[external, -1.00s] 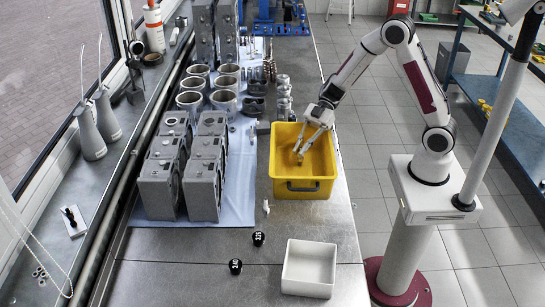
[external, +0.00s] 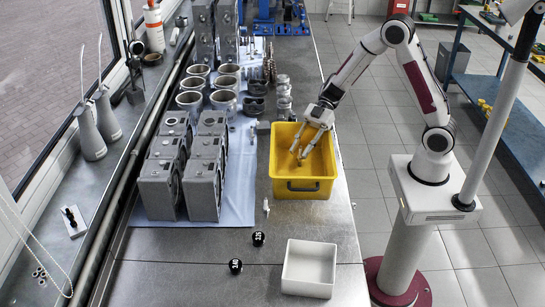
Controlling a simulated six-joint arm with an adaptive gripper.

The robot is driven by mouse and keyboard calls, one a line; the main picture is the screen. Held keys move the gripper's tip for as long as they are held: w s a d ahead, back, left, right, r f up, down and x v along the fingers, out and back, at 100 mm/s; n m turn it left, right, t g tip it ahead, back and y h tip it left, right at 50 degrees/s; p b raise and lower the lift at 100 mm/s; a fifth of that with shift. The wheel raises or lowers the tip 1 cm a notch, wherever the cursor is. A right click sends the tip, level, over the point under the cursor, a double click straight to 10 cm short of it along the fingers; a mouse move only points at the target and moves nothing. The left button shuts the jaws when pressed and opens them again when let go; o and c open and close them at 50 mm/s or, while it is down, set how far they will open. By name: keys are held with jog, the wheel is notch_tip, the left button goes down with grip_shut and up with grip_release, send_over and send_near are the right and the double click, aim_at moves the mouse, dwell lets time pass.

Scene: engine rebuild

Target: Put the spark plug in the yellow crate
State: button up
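The spark plug (external: 266,207) appears to be the small white, slim piece standing on the metal bench just in front of the yellow crate, outside it. The yellow crate (external: 310,188) sits at the bench's right side, its dark handle facing the camera. My gripper (external: 297,158) reaches down over the crate's opening from the right. Its two fingers look spread with a gap between them, and I see nothing held. The fingers' lower ends are small in this view, and part of the crate's inside is hidden behind them.
A white square bin (external: 309,264) and two black round pieces, one (external: 258,238) and another (external: 235,266), lie nearer the camera. Grey engine blocks (external: 204,185) and several cylinder sleeves (external: 223,100) stand on a blue cloth (external: 238,205) to the left. The front-left bench is clear.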

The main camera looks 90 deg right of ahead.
jog(key=shift+s+f, duration=0.15)
jog(key=shift+s, duration=0.05)
jog(key=v, duration=1.2)
jog(key=shift+w+r, duration=0.2)
jog(key=shift+r, duration=0.15)
jog(key=shift+w, duration=0.1)
